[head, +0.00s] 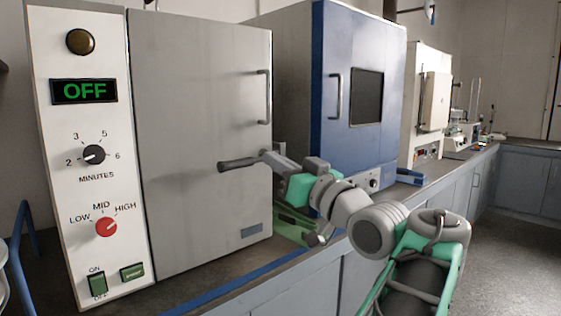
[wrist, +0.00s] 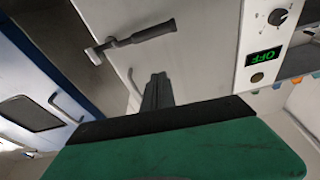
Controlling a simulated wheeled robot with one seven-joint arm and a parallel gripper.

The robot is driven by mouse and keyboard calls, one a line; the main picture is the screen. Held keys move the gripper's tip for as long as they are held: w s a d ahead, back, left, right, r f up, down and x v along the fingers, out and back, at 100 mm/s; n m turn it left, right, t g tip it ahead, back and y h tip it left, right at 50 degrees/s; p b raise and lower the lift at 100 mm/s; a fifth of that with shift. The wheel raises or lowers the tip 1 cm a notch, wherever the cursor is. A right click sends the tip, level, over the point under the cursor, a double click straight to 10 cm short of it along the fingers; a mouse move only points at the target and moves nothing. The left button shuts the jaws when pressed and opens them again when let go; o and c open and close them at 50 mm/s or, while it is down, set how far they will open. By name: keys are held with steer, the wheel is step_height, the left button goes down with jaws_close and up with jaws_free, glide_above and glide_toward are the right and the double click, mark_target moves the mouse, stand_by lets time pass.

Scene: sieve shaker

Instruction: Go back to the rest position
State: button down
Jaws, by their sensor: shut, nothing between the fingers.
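The shaker cabinet's grey door (head: 195,130) appears shut in the head view. A lever handle with a dark grip (head: 237,164) sticks out near the door's right edge. In the wrist view the same lever (wrist: 140,36) lies across the pale door, beyond my fingertips. My gripper (head: 283,164) is in front of the door's right edge, close to the lever in the picture. Its dark fingers (wrist: 157,88) are together with nothing between them and show apart from the lever in the wrist view. My green gripper body fills the bottom of the wrist view.
The control panel (head: 92,150) has a green OFF display (head: 84,91), a black minutes knob (head: 94,154) and a red knob (head: 106,227). A blue-fronted cabinet (head: 345,140) stands to the right. A green object (head: 291,226) lies between the cabinets. Open floor (head: 510,250) is at right.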

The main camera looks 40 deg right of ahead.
steer(key=shift+s+f, duration=0.15)
steer(key=shift+s, duration=0.5)
